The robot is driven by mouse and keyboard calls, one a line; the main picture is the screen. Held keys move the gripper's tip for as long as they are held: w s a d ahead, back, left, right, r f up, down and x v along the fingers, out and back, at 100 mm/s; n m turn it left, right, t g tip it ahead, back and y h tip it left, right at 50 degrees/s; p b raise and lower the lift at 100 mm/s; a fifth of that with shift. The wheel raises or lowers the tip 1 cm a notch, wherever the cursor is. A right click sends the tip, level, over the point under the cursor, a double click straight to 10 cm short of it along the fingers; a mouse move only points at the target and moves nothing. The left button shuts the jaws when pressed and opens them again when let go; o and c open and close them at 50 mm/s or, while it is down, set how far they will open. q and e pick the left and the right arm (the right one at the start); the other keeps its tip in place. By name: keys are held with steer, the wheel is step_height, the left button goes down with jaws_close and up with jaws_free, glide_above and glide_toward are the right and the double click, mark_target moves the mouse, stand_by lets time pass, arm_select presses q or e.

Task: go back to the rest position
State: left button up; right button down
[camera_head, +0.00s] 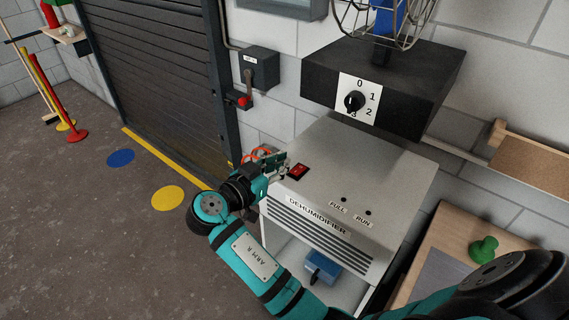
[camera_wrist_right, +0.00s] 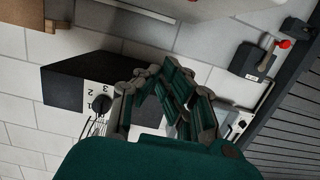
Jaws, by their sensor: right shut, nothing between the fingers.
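My right gripper (camera_head: 276,164) is near the front left top edge of the white dehumidifier (camera_head: 385,170), just left of its red rocker switch (camera_head: 298,171). I cannot tell whether it touches the casing. In the right wrist view my right gripper (camera_wrist_right: 162,92) has its fingers drawn together with nothing held. My right arm, marked "ARM R", reaches up from the bottom of the head view. My left gripper is in neither view.
A black box with a dial (camera_head: 354,102) and a wire-caged fan (camera_head: 383,22) is above the dehumidifier. A grey switch box with a red lever (camera_head: 240,99) is on the wall beside the shutter (camera_head: 160,70). A bench with a green knob (camera_head: 483,249) is at right. The left floor is mostly clear.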

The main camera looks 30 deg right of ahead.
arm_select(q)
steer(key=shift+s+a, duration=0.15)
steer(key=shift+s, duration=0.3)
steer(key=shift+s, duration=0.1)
